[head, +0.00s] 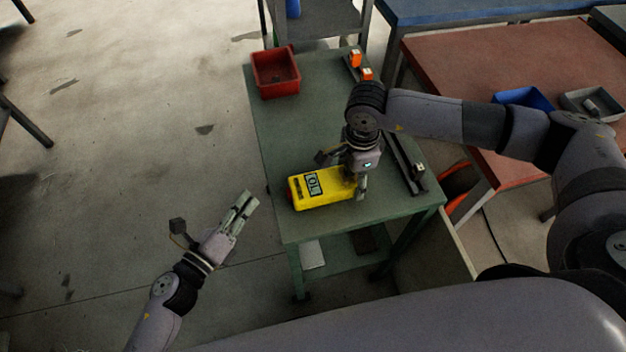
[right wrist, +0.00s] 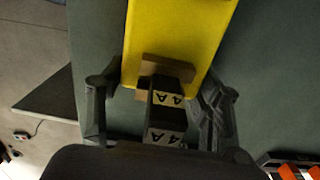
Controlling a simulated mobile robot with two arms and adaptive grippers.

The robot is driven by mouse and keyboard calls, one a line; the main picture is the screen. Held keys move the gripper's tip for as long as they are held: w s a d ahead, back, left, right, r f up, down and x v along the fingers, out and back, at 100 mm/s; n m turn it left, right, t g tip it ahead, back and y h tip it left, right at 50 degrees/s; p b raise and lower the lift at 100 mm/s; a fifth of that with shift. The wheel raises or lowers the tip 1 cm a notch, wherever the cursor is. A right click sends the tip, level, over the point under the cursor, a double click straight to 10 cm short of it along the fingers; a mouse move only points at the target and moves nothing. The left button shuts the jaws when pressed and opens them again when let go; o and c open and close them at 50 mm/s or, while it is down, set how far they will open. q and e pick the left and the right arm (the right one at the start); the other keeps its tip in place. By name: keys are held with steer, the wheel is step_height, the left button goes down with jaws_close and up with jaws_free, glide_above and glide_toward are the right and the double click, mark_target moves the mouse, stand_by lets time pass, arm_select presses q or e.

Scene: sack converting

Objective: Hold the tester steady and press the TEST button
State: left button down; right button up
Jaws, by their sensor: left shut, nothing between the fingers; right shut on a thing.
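The yellow tester (head: 312,203) lies on the green table near its front left edge, with a display (head: 313,184) on its upper face. A small reddish part (head: 290,194) shows at its left end; I cannot tell if it is the TEST button. My right gripper (head: 359,180) is shut on the tester's right end. In the right wrist view, its fingers (right wrist: 158,95) lie on either side of the yellow body (right wrist: 178,40), with black blocks marked 4A (right wrist: 166,120) between them. My left gripper (head: 247,203) is shut and empty, left of the table, apart from the tester.
A red bin (head: 275,73) stands at the table's far left. Orange-and-white pieces (head: 366,74) lie at the far right edge, and a dark rail (head: 405,163) runs along the right side. A red-topped table (head: 470,70) with a blue bin (head: 523,98) stands to the right.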

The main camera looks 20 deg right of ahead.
steer(key=o, duration=1.5)
step_height(320, 180, up, 12)
